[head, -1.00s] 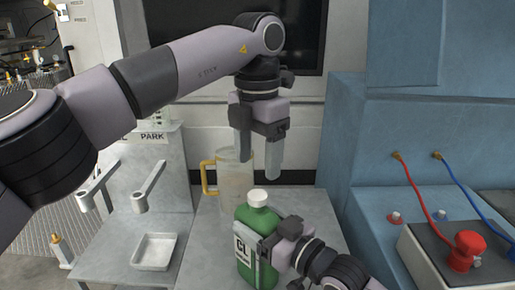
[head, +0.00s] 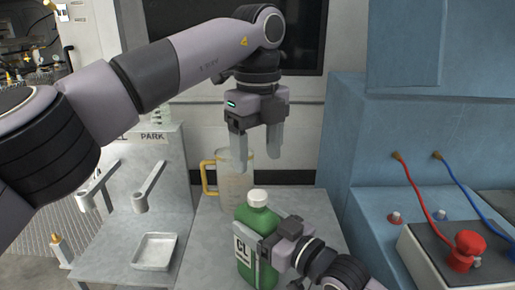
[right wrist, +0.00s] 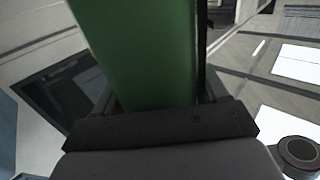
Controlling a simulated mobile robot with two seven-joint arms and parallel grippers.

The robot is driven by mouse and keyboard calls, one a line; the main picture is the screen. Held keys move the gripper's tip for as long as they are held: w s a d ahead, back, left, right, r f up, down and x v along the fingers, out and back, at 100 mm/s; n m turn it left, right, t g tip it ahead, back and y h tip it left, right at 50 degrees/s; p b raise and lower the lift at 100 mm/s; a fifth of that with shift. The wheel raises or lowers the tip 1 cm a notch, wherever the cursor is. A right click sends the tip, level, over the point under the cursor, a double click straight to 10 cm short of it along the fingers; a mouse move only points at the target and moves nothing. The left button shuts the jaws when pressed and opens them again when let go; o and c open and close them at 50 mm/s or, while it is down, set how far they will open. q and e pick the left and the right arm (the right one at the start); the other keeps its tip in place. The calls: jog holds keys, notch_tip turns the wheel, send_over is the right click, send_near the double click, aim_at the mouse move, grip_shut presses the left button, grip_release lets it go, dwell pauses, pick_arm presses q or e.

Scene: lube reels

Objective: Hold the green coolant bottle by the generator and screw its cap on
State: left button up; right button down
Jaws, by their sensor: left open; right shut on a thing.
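The green coolant bottle (head: 258,222) stands upright on the grey bench in the head view, with its white cap (head: 257,197) on top of its neck. I cannot tell how tightly the cap sits. My right gripper (head: 270,243) is shut on the bottle's body from the right. In the right wrist view the green bottle (right wrist: 138,50) fills the space between the fingers. My left gripper (head: 257,155) is open and empty, pointing down above the cap and apart from it. The blue generator housing (head: 385,140) stands to the right.
A clear jug with a yellow handle (head: 236,185) stands just behind the bottle. A small metal tray (head: 154,251) and a lever stand (head: 148,190) are at left. A red knob (head: 467,246) with red and blue cables is at right.

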aim_at(257, 194)
pick_arm(q)
jog(key=shift+n, duration=0.6)
jog(key=shift+f, duration=4)
jog(key=shift+c, duration=0.3)
jog(key=c, duration=1)
jog(key=shift+c, duration=0.2)
